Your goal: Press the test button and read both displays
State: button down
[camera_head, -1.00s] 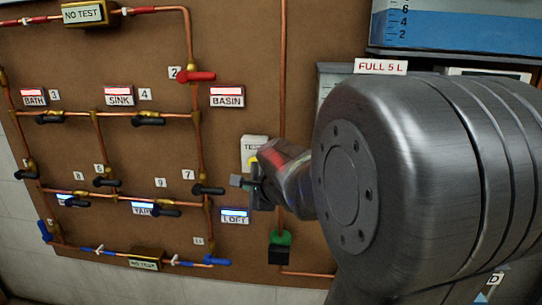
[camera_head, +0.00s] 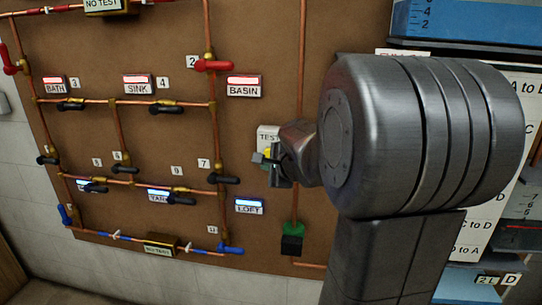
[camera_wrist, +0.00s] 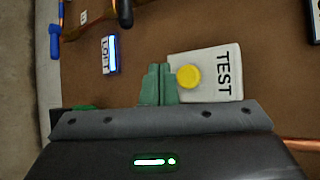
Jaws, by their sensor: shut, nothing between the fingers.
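The white TEST plate (camera_head: 268,132) is on the brown board. Its round yellow button (camera_wrist: 188,76) shows clearly in the wrist view, where the plate (camera_wrist: 222,60) reads TEST. My gripper (camera_head: 264,158) is in front of the plate's lower part in the head view and hides some of it. Its green fingers (camera_wrist: 158,84) are shut and empty, just left of the button in the wrist view. I cannot tell whether they touch the plate. The upper display (camera_head: 102,4) is cut by the top edge and reads NO TEST. The lower display (camera_head: 160,248) also reads NO TEST.
Copper pipes with black, red (camera_head: 213,66) and blue (camera_head: 230,249) valve handles cover the board. BASIN (camera_head: 243,87) and LOFT (camera_head: 250,206) labels are near my gripper. A black and green fitting (camera_head: 292,240) is below. My arm hides the board's right side.

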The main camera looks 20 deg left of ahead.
jog(key=shift+w+a, duration=0.25)
jog(key=shift+w, duration=0.7)
jog(key=shift+w+a, duration=0.2)
jog(key=shift+w, duration=0.7)
dwell(0.7)
jog(key=shift+w+a, duration=0.1)
jog(key=shift+w, duration=0.3)
jog(key=shift+w+a, duration=0.1)
jog(key=shift+w, duration=0.35)
dwell(0.6)
jog(key=shift+s, duration=0.15)
jog(key=shift+s+d, duration=0.2)
jog(key=shift+s, duration=0.55)
jog(key=shift+s+d, duration=0.2)
jog(key=shift+s, duration=0.6)
jog(key=shift+s+d, duration=0.2)
jog(key=shift+s, duration=0.65)
jog(key=shift+s+d, duration=0.2)
jog(key=shift+s, duration=0.6)
jog(key=shift+w, duration=0.1)
